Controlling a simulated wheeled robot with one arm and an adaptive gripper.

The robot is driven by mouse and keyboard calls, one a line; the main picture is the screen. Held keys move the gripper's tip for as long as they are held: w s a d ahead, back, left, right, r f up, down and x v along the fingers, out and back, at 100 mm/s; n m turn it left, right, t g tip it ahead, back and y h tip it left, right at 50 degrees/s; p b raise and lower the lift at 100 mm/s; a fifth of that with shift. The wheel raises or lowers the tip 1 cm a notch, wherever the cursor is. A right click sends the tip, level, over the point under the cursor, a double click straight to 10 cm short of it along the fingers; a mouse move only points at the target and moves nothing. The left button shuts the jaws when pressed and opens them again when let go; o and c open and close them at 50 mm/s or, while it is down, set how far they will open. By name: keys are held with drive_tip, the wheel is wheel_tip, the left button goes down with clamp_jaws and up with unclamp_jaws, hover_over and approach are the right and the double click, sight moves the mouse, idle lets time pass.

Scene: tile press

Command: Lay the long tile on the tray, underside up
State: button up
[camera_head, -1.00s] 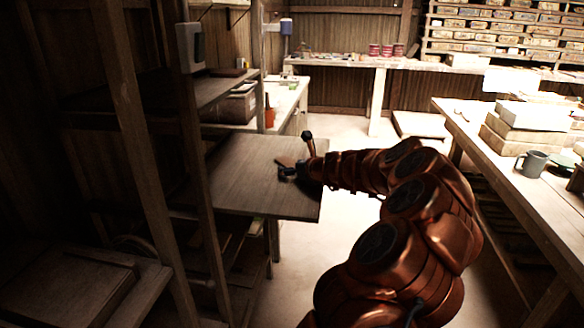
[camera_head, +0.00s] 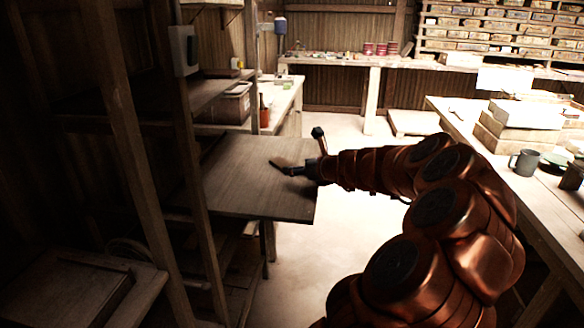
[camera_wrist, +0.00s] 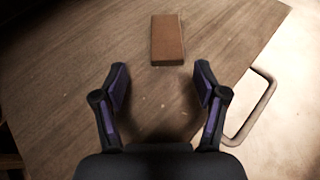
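The long tile (camera_wrist: 167,40) is a plain reddish-brown bar in the wrist view. It lies flat on a grey-brown wooden board (camera_wrist: 60,75), which may be the tray. I cannot tell which face of the tile is up. My gripper (camera_wrist: 162,85) is open and empty, its two purple-padded fingers apart, just short of the tile's near end and not touching it. In the head view, my gripper (camera_head: 290,170) is low over the board (camera_head: 245,185), near its right edge, and the tile (camera_head: 278,164) shows only as a small dark shape by the fingers.
A curved metal handle (camera_wrist: 255,110) sticks out at the board's edge. A wooden post (camera_head: 190,150) and shelving stand left of the board. A bench (camera_head: 490,165) at the right carries boxes (camera_head: 525,113) and a grey mug (camera_head: 524,161). The floor between is clear.

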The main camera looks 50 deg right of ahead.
drive_tip(key=shift+v, duration=2.5)
